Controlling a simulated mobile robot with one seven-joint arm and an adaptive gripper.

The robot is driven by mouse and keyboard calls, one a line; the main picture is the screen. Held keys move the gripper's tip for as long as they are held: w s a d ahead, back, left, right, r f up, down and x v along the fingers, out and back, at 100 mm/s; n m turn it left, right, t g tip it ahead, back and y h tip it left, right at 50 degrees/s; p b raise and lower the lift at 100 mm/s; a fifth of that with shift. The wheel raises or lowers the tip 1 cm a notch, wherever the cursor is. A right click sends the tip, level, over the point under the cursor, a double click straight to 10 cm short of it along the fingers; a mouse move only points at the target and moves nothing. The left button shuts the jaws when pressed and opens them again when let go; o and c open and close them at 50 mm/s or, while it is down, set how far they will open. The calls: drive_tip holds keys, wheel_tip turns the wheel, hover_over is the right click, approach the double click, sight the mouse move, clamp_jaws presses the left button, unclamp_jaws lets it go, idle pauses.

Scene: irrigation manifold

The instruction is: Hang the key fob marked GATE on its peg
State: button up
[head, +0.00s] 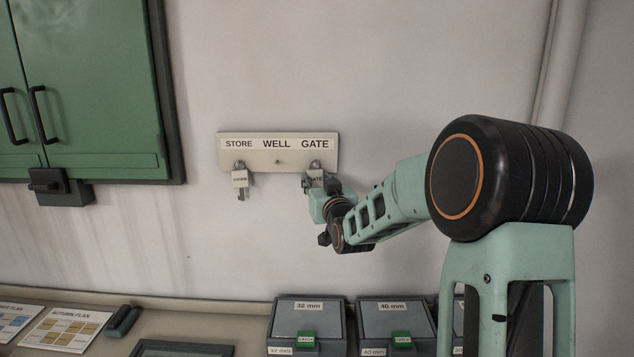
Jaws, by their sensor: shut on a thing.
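A pale board (258,155) on the wall carries the labels STORE, WELL and GATE. The GATE fob (315,176), a light tag with dark lettering and a grey ring above it, is upright directly under the GATE label. Its ring overlaps the place of the GATE peg; I cannot tell if it is around the peg. My gripper (318,188) is shut on the GATE fob and partly hides its lower part. Another fob (240,179) with a key hangs below the STORE label. The WELL peg (279,162) is bare.
A green cabinet (85,80) with black handles and a dark latch box (47,182) is on the left wall. Below, a bench holds grey boxes marked 32 mm (307,318) and 40 mm (393,315), and plan sheets (66,328). The wall around the board is clear.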

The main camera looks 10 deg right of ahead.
drive_tip(key=o, duration=1.1)
drive_tip(key=shift+s, duration=0.15)
